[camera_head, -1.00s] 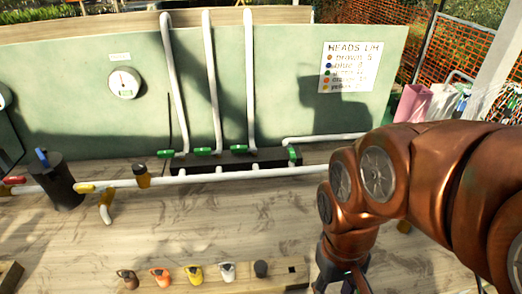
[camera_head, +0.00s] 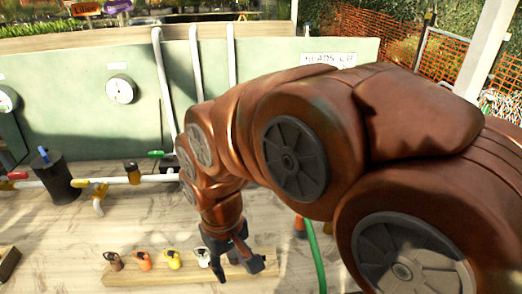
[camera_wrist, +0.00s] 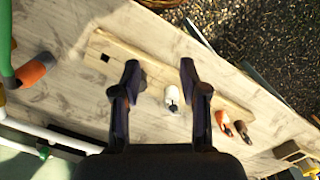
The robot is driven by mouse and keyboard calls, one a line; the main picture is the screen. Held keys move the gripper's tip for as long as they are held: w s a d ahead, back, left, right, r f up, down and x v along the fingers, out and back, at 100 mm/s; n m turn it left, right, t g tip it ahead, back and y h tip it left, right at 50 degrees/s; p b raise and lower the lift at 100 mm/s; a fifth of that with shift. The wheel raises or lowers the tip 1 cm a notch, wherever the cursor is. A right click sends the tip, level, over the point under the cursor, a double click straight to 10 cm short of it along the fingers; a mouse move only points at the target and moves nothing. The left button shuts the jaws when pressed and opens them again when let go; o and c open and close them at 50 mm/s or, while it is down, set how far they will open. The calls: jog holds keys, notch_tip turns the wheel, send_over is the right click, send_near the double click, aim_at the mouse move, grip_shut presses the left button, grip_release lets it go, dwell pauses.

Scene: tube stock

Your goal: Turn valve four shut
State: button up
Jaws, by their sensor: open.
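In the head view one green valve handle (camera_head: 155,154) shows on the white pipework, at the foot of the leftmost upright pipe (camera_head: 165,85). The other green handles are hidden behind my arm, and I can read no valve number. My gripper (camera_head: 238,268) is open, pointing down over the wooden rack on the bench, far in front of the pipework. In the wrist view my gripper (camera_wrist: 160,68) has its fingers spread above the rack, with nothing clearly held between them.
The wooden rack (camera_head: 150,277) holds several coloured fittings, including a white one (camera_wrist: 172,97) and an orange one (camera_wrist: 221,120). A green hose (camera_head: 316,255) stands right of my gripper. A black cylinder (camera_head: 60,180) stands at left.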

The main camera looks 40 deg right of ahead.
jog(key=w+d+r+m+t+p, duration=0.2)
jog(key=w+d+r+m+t, duration=0.1)
jog(key=w+d, duration=1.2)
jog(key=w+d+r+m+t+h, duration=0.1)
jog(key=w+d+m, duration=0.15)
jog(key=d, duration=0.65)
jog(key=w+d+m+h, duration=0.15)
jog(key=w+d, duration=0.25)
jog(key=d, duration=0.6)
jog(key=shift+w+p+x, duration=0.15)
jog(key=shift+p+x, duration=0.7)
jog(key=shift+x, duration=1.05)
jog(key=shift+w+p+x, duration=0.15)
jog(key=shift+p+x, duration=0.7)
jog(key=shift+x, duration=1.1)
jog(key=shift+a+r+h, duration=0.1)
jog(key=shift+h, duration=0.15)
jog(key=shift+c, duration=0.3)
grip_shut()
